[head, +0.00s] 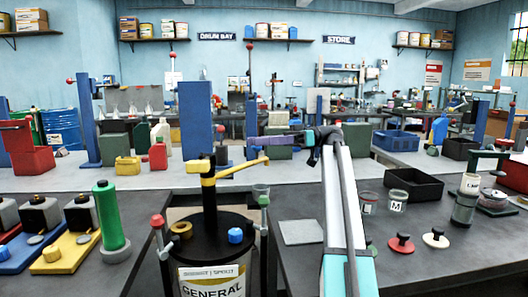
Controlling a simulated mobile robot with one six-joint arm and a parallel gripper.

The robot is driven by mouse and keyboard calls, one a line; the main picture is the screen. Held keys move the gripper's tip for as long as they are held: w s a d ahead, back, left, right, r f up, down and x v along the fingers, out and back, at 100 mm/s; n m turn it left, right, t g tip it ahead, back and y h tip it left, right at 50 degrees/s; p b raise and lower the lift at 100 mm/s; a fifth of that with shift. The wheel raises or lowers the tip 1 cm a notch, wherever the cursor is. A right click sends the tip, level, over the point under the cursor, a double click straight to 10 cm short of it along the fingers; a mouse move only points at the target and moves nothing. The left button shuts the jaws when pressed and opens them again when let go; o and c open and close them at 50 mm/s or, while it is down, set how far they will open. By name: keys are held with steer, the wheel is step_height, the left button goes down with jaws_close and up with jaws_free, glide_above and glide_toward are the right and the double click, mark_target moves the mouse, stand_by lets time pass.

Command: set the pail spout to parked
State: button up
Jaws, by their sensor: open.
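The pail (211,284) stands front centre, with a black lid and a label reading "GENERAL". A dark upright post rises from its lid. The yellow spout (236,169) is fixed to this post and points right, slightly upward. My white and teal arm comes up from the bottom right of the pail. Its slim purple end reaches left, and my gripper (241,141) appears small there, above the spout in the picture. It is open and seems apart from the spout; the depth between them is unclear.
A blue cap (235,235) and a brass ring (181,230) sit on the lid. A green cylinder (109,214) stands left. A black tray (414,185) and jars (397,200) are at right.

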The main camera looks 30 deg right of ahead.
steer(key=shift+s+a+r+b, duration=0.1)
steer(key=shift+s+a+b, duration=0.1)
steer(key=shift+s+b, duration=0.55)
steer(key=shift+s+a+r+b, duration=0.1)
steer(key=shift+s+a+b, duration=0.1)
steer(key=shift+s+b, duration=0.5)
steer(key=shift+s+a+b, duration=0.2)
steer(key=shift+s+b, duration=0.45)
steer(key=shift+b, duration=0.1)
